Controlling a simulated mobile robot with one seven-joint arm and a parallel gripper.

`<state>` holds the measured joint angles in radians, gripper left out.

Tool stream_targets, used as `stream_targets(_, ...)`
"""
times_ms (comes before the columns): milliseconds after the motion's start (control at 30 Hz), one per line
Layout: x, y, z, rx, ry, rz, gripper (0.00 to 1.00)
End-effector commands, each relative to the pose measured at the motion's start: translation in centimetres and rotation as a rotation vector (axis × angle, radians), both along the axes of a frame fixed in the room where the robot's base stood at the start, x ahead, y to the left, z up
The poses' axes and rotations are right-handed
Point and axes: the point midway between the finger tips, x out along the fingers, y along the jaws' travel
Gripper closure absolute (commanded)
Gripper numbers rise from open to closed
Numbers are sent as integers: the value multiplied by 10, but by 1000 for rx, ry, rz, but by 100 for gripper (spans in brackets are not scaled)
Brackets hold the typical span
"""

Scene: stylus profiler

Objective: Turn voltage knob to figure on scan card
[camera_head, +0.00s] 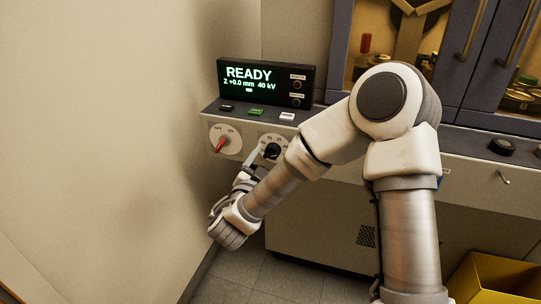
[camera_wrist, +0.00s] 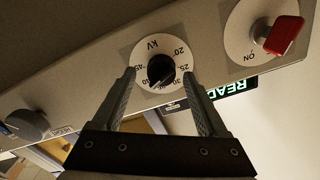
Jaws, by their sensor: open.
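The voltage knob (camera_head: 272,151) is black on a white dial on the panel front, partly behind my arm in the head view. In the wrist view the voltage knob (camera_wrist: 160,70) sits in a round dial marked kV, with figures seen upside down. My gripper (camera_wrist: 160,75) is open, with one finger on each side of the dial in the picture; contact cannot be told. In the head view my gripper (camera_head: 255,170) is just in front of the knob, partly hidden. The display (camera_head: 262,80) reads READY, Z +0.0 mm, 40 kV. I cannot make out a scan card.
A red on/off switch (camera_head: 222,146) is left of the knob; it also shows in the wrist view (camera_wrist: 284,35). Small keys, one green (camera_head: 256,112), lie below the display. A yellow bin (camera_head: 490,280) stands at lower right.

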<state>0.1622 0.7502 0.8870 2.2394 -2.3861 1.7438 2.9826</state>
Motion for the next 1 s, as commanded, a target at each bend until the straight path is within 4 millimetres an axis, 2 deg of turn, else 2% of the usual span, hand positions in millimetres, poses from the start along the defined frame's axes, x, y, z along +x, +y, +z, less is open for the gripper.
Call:
stream_targets(167,-11,6,0,0,1,4,24)
stream_targets(700,-70,27,0,1,2,3,24)
stream_targets(1000,-76,28,0,0,0,2,24)
